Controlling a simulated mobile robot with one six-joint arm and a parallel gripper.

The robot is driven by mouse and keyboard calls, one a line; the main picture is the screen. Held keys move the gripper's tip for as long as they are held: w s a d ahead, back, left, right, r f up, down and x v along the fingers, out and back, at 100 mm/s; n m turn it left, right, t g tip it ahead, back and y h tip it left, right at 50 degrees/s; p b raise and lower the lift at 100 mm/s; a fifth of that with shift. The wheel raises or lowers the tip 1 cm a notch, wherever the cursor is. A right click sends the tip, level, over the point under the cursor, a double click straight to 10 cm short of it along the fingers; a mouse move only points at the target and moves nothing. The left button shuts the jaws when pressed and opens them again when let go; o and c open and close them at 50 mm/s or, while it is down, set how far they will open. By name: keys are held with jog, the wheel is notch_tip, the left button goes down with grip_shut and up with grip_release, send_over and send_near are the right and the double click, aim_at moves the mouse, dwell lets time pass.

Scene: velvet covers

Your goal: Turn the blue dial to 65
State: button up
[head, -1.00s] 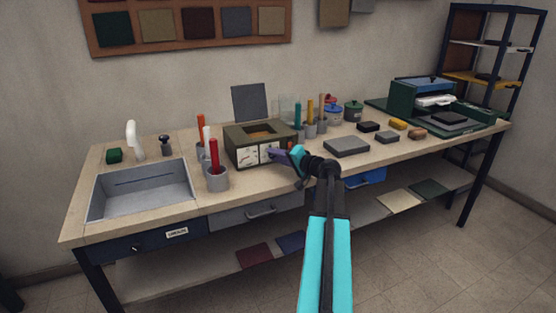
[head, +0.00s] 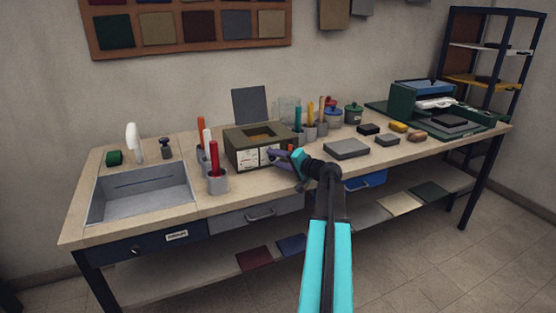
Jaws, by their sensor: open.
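An olive-brown box (head: 260,137) with an open top stands on the workbench, left of centre in the head view. Its front carries white dial faces (head: 248,158). I cannot make out a blue dial or read any scale; my gripper covers the right part of the front. My gripper (head: 272,159) is open, its purple-grey fingers spread in front of the right side of the box front. I cannot tell whether a finger touches the box. A small orange-red spot (head: 290,148) shows just above the fingers, by the right end of the box front.
Cups of coloured handles (head: 217,182) stand left of the box, and more tool cups (head: 310,130) stand behind its right end. A grey block (head: 346,149) lies to the right. A sink (head: 140,192) fills the bench's left end. The workbench (head: 230,196) has bare front-edge room.

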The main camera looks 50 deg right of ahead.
jog(key=s+r, duration=0.2)
jog(key=s, duration=1.1)
jog(key=shift+s+a+b, duration=0.2)
jog(key=shift+s+b, duration=0.1)
jog(key=shift+b, duration=0.1)
